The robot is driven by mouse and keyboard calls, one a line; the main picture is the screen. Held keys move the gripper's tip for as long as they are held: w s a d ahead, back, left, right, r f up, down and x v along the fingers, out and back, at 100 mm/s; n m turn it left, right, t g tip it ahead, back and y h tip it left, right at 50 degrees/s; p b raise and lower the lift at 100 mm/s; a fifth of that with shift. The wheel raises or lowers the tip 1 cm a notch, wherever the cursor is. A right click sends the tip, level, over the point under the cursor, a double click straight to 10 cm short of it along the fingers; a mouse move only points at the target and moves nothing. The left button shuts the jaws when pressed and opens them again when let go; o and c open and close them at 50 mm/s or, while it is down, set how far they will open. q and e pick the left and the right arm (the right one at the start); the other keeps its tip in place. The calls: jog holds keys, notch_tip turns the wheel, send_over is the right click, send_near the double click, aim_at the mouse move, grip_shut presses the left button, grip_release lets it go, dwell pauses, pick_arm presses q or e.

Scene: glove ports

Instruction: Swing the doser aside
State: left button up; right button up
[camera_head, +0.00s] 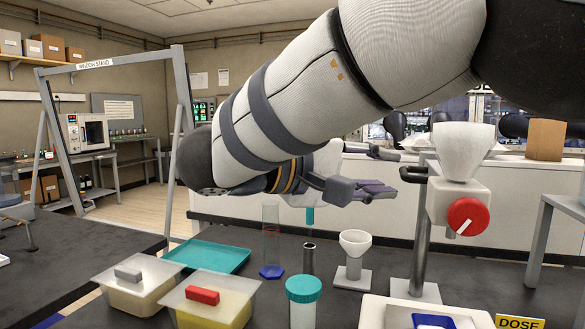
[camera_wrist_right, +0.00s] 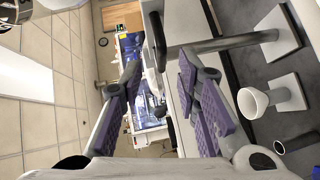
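The doser (camera_head: 458,195) stands at the right of the head view, with a white hopper on top, a white body and a red knob. It is mounted on a grey post (camera_head: 421,245), and a dark handle (camera_head: 413,174) sticks out to its left. My right gripper (camera_head: 378,190) is left of the handle and apart from it, with purple finger pads. In the right wrist view the fingers (camera_wrist_right: 155,95) are spread with nothing between them. The dark handle (camera_wrist_right: 157,42) shows beyond them there. My left gripper is not in view.
Below my right arm stand a clear cylinder (camera_head: 270,245), a small white funnel on a stand (camera_head: 354,245), a dark tube (camera_head: 309,258) and a teal-capped jar (camera_head: 303,290). Two lidded tubs and a teal tray (camera_head: 208,256) are at left. A white tray (camera_head: 375,312) is at front right.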

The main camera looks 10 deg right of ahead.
aim_at(405, 170)
jog(key=x, duration=0.6)
jog(key=shift+w+f, duration=0.1)
jog(key=shift+w, duration=0.1)
grip_shut()
